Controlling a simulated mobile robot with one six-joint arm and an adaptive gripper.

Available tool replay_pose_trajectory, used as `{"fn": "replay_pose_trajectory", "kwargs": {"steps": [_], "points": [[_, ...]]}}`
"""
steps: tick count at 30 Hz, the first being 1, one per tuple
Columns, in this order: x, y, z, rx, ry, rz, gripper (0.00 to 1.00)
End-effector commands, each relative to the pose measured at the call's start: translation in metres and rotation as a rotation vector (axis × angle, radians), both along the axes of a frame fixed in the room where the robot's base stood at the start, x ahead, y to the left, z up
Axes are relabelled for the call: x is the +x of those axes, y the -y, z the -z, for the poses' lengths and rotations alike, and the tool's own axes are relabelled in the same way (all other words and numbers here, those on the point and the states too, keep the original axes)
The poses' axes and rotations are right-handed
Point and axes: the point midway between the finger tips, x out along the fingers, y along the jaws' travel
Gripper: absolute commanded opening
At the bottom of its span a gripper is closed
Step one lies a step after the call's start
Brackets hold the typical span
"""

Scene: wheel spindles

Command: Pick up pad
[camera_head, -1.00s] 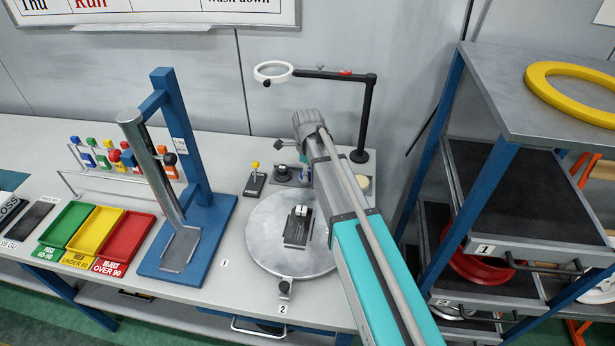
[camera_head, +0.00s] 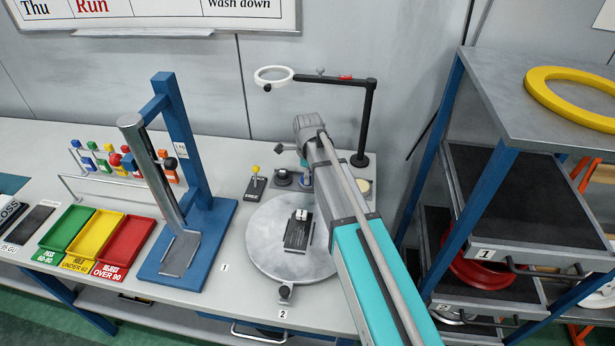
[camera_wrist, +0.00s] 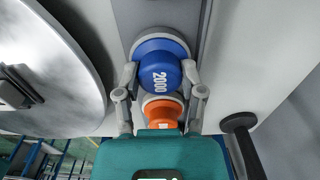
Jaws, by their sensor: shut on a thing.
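A blue round knob-like piece marked 2000 (camera_wrist: 160,72), which I take to be the pad, sits between my fingertips in the wrist view. My gripper (camera_wrist: 160,84) is shut on it, one finger on each side. A grey round rim shows behind the blue piece. An orange part (camera_wrist: 161,110) lies between the blue piece and my palm; I cannot tell whether it joins the blue piece. In the head view my forearm hides most of the gripper, which is at the back right of the bench, behind the round metal plate.
The round metal plate (camera_head: 275,262) carries a dark block (camera_head: 298,234). A black lamp stand (camera_head: 363,120) rises close behind my arm. A blue press stand (camera_head: 187,205), coloured trays (camera_head: 125,240) and a rack of coloured knobs lie left. A shelf unit (camera_head: 560,118) stands right.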

Motion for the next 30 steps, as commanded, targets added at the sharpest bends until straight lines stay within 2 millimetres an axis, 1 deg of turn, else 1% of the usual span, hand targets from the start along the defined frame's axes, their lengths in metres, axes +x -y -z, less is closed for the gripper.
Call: {"fn": "replay_pose_trajectory", "kwargs": {"steps": [8,16,18,30], "points": [[0.000,0.000,-0.012,0.000,0.000,0.000,0.05],[-0.001,0.000,-0.037,0.000,0.000,0.000,0.05],[-0.010,0.002,-0.045,0.000,0.000,0.000,0.05],[-0.050,0.007,-0.093,0.000,0.000,-0.001,0.05]]}}
